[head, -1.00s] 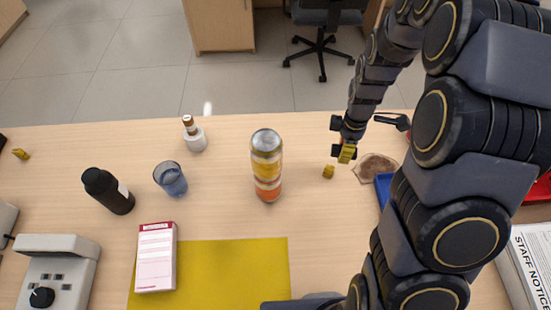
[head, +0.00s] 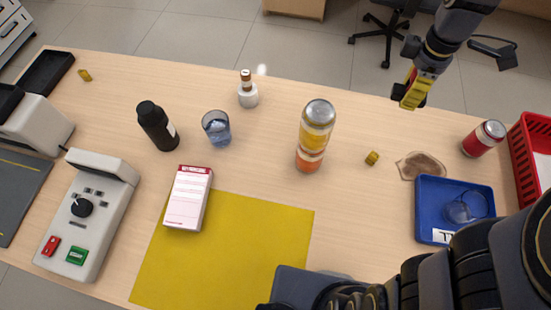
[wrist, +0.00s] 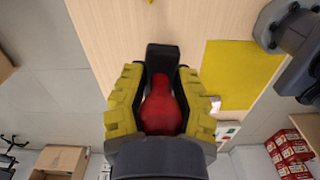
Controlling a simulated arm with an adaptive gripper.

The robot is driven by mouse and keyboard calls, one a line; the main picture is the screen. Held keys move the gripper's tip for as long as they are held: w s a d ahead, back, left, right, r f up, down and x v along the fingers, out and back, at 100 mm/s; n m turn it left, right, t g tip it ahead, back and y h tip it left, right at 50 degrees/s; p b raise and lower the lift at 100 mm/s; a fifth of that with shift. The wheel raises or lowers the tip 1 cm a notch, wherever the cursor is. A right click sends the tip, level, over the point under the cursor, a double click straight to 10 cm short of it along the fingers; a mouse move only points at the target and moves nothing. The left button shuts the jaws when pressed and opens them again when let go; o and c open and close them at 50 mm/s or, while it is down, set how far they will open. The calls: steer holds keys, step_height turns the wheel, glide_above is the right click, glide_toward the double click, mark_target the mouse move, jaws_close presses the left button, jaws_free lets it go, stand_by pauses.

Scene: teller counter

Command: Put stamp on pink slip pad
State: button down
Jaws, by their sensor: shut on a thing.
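My gripper (head: 413,92) is raised at the far right edge of the counter in the head view, its yellow fingers pointing down and left. In the wrist view, my gripper (wrist: 165,100) is shut on the stamp (wrist: 161,106), whose red, bulb-shaped handle shows between the fingers. A dark block shows just beyond the handle; I cannot tell if it is the stamp's base. The pink slip pad (head: 187,200), pale pink with a red header, lies left of centre, over the left edge of a yellow mat (head: 240,245). The gripper is well away from it.
A tall bottle (head: 315,135) stands between gripper and pad. A dial device (head: 85,215) is left. A blue tray (head: 428,205), can (head: 483,138) and red basket (head: 525,150) are right.

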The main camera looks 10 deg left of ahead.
steer(key=s+a+n, duration=0.4)
steer(key=a+n, duration=0.1)
steer(key=a, duration=0.4)
steer(key=s+a+n, duration=0.5)
steer(key=a, duration=0.5)
steer(key=s+a+n, duration=0.4)
steer(key=s+n, duration=0.1)
steer(key=s, duration=0.3)
steer(key=s+a+n, duration=0.4)
steer(key=s, duration=0.3)
glide_above(187, 196)
steer(key=f, duration=2)
steer(key=shift+d+f, duration=0.2)
steer(key=shift+f, duration=0.1)
steer(key=shift+a+f, duration=0.15)
steer(key=shift+f, duration=1.65)
steer(key=shift+f, duration=0.1)
